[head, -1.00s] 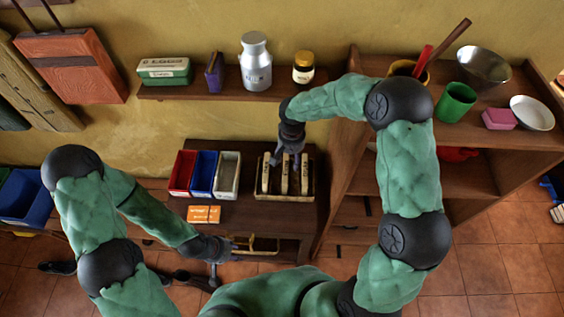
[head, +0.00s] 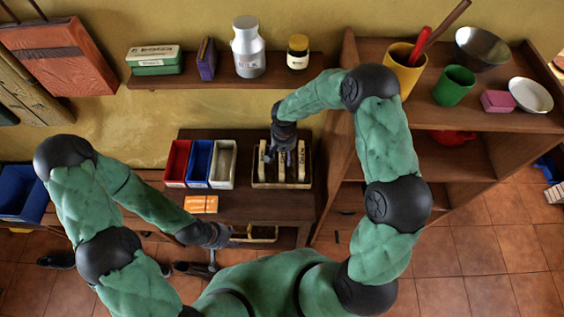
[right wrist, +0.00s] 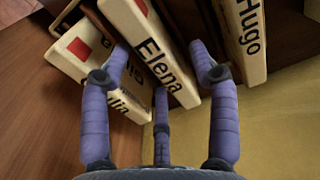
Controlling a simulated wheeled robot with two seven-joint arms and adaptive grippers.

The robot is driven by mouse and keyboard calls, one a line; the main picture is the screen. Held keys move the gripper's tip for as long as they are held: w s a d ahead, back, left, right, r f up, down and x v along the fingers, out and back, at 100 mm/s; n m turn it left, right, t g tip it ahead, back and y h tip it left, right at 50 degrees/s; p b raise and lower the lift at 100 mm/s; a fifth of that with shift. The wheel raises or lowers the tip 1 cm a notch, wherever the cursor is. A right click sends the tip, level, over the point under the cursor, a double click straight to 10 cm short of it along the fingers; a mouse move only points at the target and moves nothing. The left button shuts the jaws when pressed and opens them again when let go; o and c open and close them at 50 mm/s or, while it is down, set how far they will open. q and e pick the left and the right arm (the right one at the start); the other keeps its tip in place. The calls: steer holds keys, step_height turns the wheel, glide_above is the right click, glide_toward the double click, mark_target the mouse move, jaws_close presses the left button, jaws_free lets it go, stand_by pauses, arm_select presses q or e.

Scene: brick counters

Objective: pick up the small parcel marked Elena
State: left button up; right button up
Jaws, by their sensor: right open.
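The parcel marked Elena (right wrist: 150,40) is a slim cream box with black lettering and a red patch, upright in the right wrist view. My right gripper (right wrist: 160,60) is open, with fingers on both sides of this parcel; I cannot tell if they touch it. In the head view the right gripper (head: 283,158) is over the wooden crate (head: 258,184) that holds several cream parcels; their names are not legible there. A parcel marked Hugo (right wrist: 243,40) stands to the right. Another, its name partly hidden, is to the left. My left gripper (head: 213,264) hangs low, its fingers unclear.
Red (head: 177,163), blue (head: 199,163) and white bins (head: 223,164) stand left of the crate. An orange box (head: 198,204) lies in front. A wooden shelf unit (head: 450,125) stands close on the right. A wall shelf (head: 200,80) holds a milk can (head: 248,50) and jar.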

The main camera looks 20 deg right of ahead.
step_height(320, 180, down, 2)
steer(key=shift+f, duration=0.15)
steer(key=c, duration=1.2)
